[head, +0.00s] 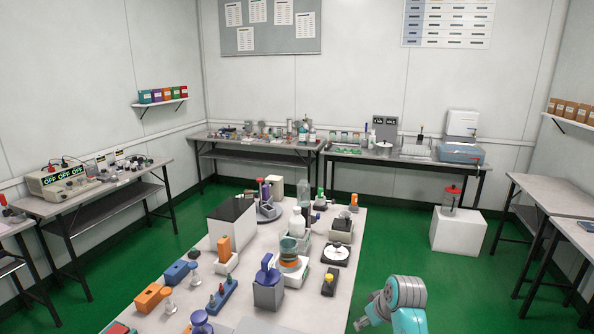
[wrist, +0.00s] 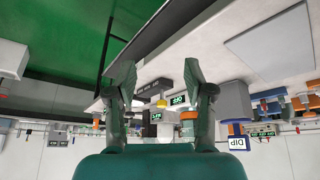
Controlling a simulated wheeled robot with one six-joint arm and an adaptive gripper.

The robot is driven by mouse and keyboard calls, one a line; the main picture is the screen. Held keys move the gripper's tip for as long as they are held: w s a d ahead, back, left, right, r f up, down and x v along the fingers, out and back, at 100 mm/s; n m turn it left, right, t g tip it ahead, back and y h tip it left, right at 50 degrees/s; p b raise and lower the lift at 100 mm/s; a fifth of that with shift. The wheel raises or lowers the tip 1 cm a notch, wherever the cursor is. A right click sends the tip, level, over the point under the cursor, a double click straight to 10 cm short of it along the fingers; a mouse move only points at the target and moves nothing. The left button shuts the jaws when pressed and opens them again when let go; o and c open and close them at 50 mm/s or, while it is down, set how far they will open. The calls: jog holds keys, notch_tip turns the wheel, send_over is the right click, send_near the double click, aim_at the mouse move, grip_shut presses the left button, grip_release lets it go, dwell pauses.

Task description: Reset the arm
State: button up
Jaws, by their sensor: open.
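My arm (head: 405,295) shows at the bottom right of the head view, teal and grey, beside the right edge of the middle table (head: 345,262). My gripper (wrist: 160,82) shows in the wrist view with its two dark fingers spread apart and nothing between them. The wrist picture is upside down. Beyond the fingers are table items and small green-lit displays (wrist: 180,99), apart from the fingers. The fingertips cannot be made out in the head view.
The middle table holds many testers, including a grey block with a blue top (head: 268,290) and a black-topped white box (head: 232,222). A white pedestal (head: 458,230) stands on the green floor (head: 400,225). Side tables (head: 555,195) line the right wall.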

jog(key=s+a+f+m+t, duration=0.1)
jog(key=s+f+m+t, duration=0.1)
jog(key=s+f, duration=1.1)
jog(key=s+f+m+t+h, duration=0.1)
jog(key=s+f+t, duration=0.3)
jog(key=s, duration=1.2)
jog(key=s+r+m+t, duration=0.1)
jog(key=s+r, duration=0.2)
jog(key=s, duration=0.6)
jog(key=s+r, duration=0.2)
jog(key=s, duration=0.7)
jog(key=s+r+t, duration=0.2)
jog(key=s+r, duration=1)
jog(key=r, duration=0.3)
jog(key=shift+a+r+m+t+h, duration=0.2)
jog(key=shift+m+t+h, duration=0.1)
jog(key=shift+t+h, duration=0.1)
